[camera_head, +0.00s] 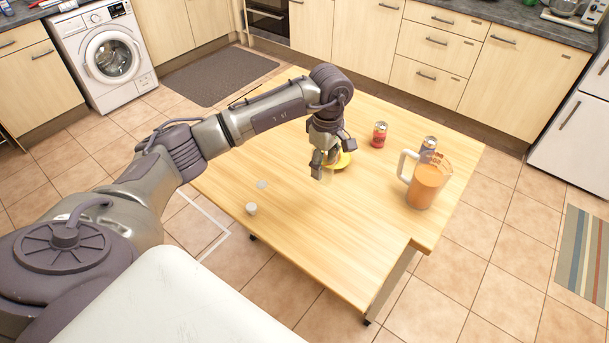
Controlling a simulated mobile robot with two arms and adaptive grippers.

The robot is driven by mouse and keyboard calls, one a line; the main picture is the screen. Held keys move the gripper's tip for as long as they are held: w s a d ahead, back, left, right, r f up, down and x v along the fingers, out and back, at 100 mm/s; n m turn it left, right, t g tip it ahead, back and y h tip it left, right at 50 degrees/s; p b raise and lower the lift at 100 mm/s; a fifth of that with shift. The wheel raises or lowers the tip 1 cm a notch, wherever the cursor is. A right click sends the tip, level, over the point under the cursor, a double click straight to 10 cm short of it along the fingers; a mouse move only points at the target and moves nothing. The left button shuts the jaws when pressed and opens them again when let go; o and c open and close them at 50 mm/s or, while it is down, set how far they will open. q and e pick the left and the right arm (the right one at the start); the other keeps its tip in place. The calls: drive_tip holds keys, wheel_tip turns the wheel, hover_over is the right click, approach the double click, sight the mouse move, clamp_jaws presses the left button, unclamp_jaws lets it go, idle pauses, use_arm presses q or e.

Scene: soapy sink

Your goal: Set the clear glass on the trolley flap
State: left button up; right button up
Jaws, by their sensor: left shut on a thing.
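My left gripper (322,164) points down over the middle of the wooden trolley top. It is shut on the clear glass (327,174), which shows only faintly below the fingertips. The fingers hide part of it, and I cannot tell whether its base touches the wood. The trolley flap (330,265) appears to be the near part of the wooden top, by the notched right corner. It is bare there. My right gripper is not in view.
A yellow dish (344,160) lies right behind the gripper. A red can (379,134), a grey can (428,145) and a jug of orange drink (426,184) stand to the right. A small white item (251,208) and a pale disc (262,184) lie at left.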

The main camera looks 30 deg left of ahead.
use_arm(q)
drive_tip(key=a+f+p, duration=0.1)
drive_tip(key=f, duration=0.1)
drive_tip(key=s+a+f+p, duration=0.1)
drive_tip(key=f, duration=0.1)
drive_tip(key=s+a+f+p, duration=0.1)
drive_tip(key=a+f, duration=0.1)
drive_tip(key=shift+s+a+f, duration=0.1)
drive_tip(key=shift+s+f, duration=0.15)
drive_tip(key=shift+f, duration=0.4)
drive_tip(key=o, duration=0.9)
drive_tip(key=shift+f, duration=0.1)
drive_tip(key=o, duration=0.4)
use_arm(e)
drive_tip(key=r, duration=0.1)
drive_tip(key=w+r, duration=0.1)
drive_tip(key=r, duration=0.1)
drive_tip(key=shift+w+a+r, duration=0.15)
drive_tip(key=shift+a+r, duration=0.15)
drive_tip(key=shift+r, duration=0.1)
